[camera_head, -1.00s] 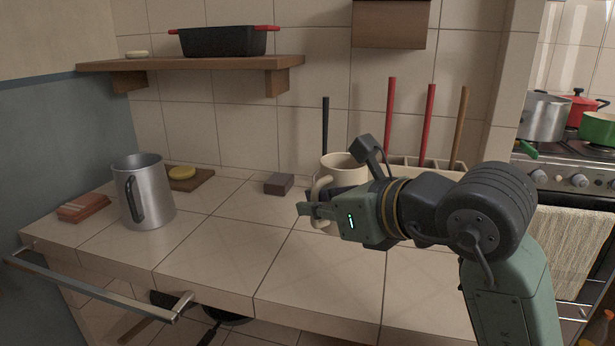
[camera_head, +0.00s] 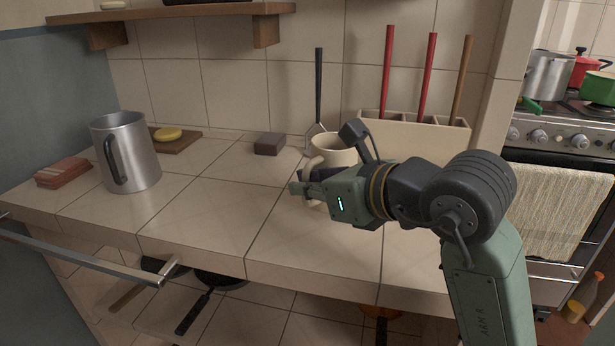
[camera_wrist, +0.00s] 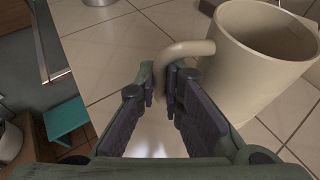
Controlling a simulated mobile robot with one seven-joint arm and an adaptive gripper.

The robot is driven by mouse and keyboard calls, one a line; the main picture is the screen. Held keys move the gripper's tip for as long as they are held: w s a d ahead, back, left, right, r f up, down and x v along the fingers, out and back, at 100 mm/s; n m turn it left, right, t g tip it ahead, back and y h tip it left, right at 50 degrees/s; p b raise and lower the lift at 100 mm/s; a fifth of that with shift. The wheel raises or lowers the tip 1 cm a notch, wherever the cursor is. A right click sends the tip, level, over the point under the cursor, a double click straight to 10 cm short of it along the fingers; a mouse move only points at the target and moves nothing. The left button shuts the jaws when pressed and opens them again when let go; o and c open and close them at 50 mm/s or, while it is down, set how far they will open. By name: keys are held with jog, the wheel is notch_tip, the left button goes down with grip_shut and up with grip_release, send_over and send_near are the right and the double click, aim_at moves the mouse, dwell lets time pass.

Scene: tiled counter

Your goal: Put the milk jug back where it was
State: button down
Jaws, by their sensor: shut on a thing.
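A cream-coloured jug (camera_head: 333,150) is at the back middle-right of the counter, upright. My gripper (camera_head: 305,188) is shut on its handle, on the jug's left side. In the wrist view the handle (camera_wrist: 185,50) lies between the fingers (camera_wrist: 168,90), and the jug's body (camera_wrist: 262,65) is to the right. My gripper hides the jug's lower part in the head view, so I cannot tell if its base touches the tiles. A metal jug (camera_head: 138,155) with a dark handle stands upright at the counter's left.
A utensil holder (camera_head: 410,135) with long-handled tools stands behind the jug. A dark block (camera_head: 269,144) lies to its left. A yellow sponge (camera_head: 167,134) on a board and a reddish stack (camera_head: 63,172) flank the metal jug. The middle-front tiles (camera_head: 200,210) are clear.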

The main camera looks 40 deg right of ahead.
jog(key=shift+f, duration=0.35)
jog(key=shift+f+b, duration=0.75)
jog(key=shift+b, duration=0.1)
jog(key=c, duration=1.6)
grip_release()
jog(key=shift+c, duration=0.2)
jog(key=v, duration=1.2)
